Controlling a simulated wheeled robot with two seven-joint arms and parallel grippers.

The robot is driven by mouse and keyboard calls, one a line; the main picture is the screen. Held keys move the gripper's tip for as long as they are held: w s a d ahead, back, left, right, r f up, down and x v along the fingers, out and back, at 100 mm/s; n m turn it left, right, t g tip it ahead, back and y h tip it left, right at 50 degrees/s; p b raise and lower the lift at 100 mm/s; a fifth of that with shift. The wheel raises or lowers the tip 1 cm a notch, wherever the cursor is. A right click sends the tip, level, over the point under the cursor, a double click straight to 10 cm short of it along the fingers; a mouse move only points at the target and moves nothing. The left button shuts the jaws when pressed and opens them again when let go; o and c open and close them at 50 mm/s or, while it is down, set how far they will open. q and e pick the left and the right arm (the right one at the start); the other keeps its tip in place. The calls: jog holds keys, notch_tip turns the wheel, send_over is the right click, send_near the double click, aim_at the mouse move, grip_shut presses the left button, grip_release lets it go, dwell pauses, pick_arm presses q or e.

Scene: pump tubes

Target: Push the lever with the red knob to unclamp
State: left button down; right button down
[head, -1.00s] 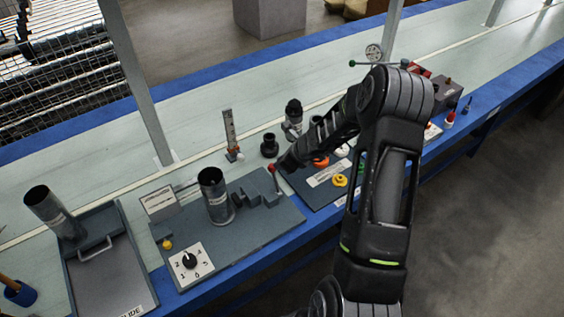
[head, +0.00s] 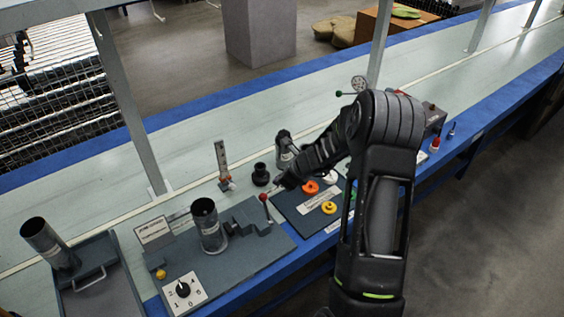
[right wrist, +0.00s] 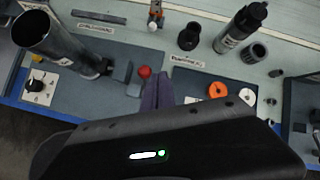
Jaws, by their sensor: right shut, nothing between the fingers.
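The red knob (head: 263,197) tops a thin lever at the right end of a dark clamp block (head: 250,218) on a grey base plate. A metal tube (head: 211,235) stands beside the block, on its left. My right gripper (head: 279,187) is shut and empty, close to the right of the knob in the head view. In the right wrist view the knob (right wrist: 145,72) is just left of the dark fingers (right wrist: 157,92); I cannot tell whether they touch. My left gripper is not in view.
A dial plate (head: 183,290) and a small sign (head: 154,232) are at the left of the plate. A tray (head: 125,285) with a leaning tube (head: 48,243) lies farther left. A neighbouring plate with orange (head: 310,187) and yellow (head: 329,208) knobs lies under my right arm.

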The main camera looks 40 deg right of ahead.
jog(key=r, duration=0.3)
jog(key=w+r+p, duration=0.1)
jog(key=r, duration=0.1)
jog(key=shift+d, duration=0.4)
jog(key=s+a+f+n+g+b, duration=0.1)
jog(key=s+a+f+n+g, duration=0.1)
jog(key=s+a+f+n, duration=0.5)
jog(key=s+a+f+n+g, duration=0.2)
jog(key=s+a+f+n, duration=0.2)
jog(key=a+f+n, duration=0.7)
jog(key=s+a+f+n+g+y+b, duration=0.1)
jog(key=s+a+f+n, duration=0.1)
jog(key=s+a+n, duration=0.4)
jog(key=s+a+f+n+g+y+b, duration=0.1)
jog(key=s+a+n, duration=0.4)
jog(key=s+a, duration=0.6)
jog(key=a+f+g+y, duration=0.1)
jog(key=a+f, duration=0.1)
jog(key=a, duration=0.2)
jog(key=shift+s+a+n, duration=0.25)
jog(key=shift+n, duration=0.15)
